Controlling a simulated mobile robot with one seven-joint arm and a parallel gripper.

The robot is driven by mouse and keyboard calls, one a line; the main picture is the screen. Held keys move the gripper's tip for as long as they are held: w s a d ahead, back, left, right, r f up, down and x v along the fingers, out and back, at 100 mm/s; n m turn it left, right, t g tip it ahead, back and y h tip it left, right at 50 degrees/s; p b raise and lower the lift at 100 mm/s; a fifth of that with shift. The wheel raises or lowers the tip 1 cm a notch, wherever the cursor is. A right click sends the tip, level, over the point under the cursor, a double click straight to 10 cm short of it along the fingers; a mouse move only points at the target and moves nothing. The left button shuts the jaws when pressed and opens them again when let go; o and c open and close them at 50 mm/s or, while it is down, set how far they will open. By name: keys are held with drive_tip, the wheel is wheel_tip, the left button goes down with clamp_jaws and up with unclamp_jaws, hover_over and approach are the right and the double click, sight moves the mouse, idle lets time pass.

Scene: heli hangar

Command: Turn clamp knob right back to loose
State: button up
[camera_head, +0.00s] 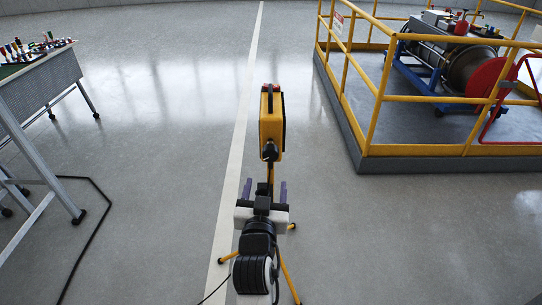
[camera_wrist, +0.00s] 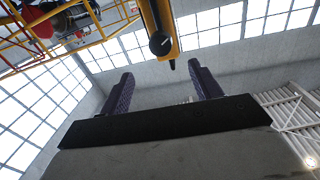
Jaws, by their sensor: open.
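A yellow device (camera_head: 271,122) with a dark edge stands upright on a stand with yellow legs (camera_head: 288,275). A black round knob (camera_head: 270,151) sits low on its near face. In the wrist view the knob (camera_wrist: 160,43) shows a pale mark, on the yellow body (camera_wrist: 158,15) at the top. I cannot tell whether it is the right clamp knob. My gripper (camera_head: 265,188) is open, its two fingers apart and pointing toward the device. In the wrist view the space between the fingertips (camera_wrist: 160,72) is empty, and the knob appears beyond them, apart from both.
A yellow-railed platform (camera_head: 375,149) with a winch-like machine (camera_head: 450,60) stands at the right. A grey table (camera_head: 40,85) with several coloured-handled tools is at the left. A black cable (camera_head: 92,235) lies on the floor there. The floor between is mostly clear.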

sight(270, 156)
drive_tip(key=w, duration=0.8)
drive_tip(key=w+d, duration=0.1)
drive_tip(key=w, duration=0.3)
drive_tip(key=shift+w+r, duration=0.1)
drive_tip(key=shift+w, duration=0.55)
drive_tip(key=c, duration=0.9)
